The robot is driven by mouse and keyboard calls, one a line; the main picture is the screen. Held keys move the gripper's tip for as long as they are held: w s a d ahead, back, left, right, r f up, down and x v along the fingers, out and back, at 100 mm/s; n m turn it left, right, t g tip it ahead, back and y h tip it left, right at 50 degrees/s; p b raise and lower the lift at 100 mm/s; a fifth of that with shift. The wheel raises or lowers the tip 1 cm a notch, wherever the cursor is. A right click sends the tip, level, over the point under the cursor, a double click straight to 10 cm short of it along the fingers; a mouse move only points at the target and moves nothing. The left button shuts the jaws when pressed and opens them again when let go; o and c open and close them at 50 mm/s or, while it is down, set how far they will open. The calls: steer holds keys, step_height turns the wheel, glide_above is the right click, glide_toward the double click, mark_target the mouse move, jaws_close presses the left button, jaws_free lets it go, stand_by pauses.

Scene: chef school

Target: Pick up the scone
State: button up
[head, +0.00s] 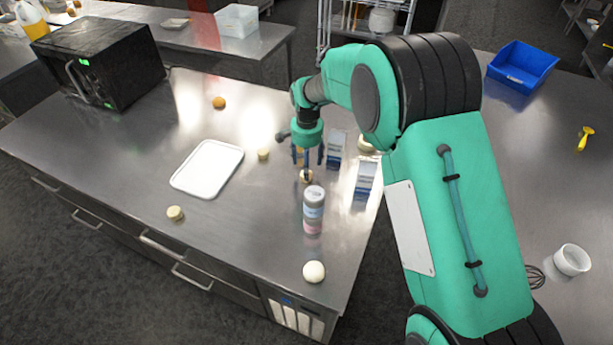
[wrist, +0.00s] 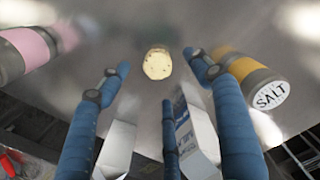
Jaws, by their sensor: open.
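A small pale round scone (head: 305,177) sits on the steel counter directly below my gripper (head: 307,166). In the wrist view the scone (wrist: 158,64) shows a cream face with dark specks. My gripper's blue fingers (wrist: 157,72) are open and spread around it, with a gap visible on both sides. No finger appears to grip it. Two similar pale round pieces lie on the counter, one (head: 263,154) by the white tray and one (head: 175,213) near the front edge.
A grey and pink canister (head: 313,210) stands close in front of my gripper. Two cartons (head: 335,150) (head: 365,180) stand to its right. A salt shaker (wrist: 258,82) is close by in the wrist view. A white tray (head: 207,169) lies left, with clear counter around it.

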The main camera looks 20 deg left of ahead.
steer(key=shift+s+f+b, duration=0.15)
steer(key=shift+f+b, duration=0.3)
steer(key=shift+f, duration=1.8)
steer(key=c, duration=1.3)
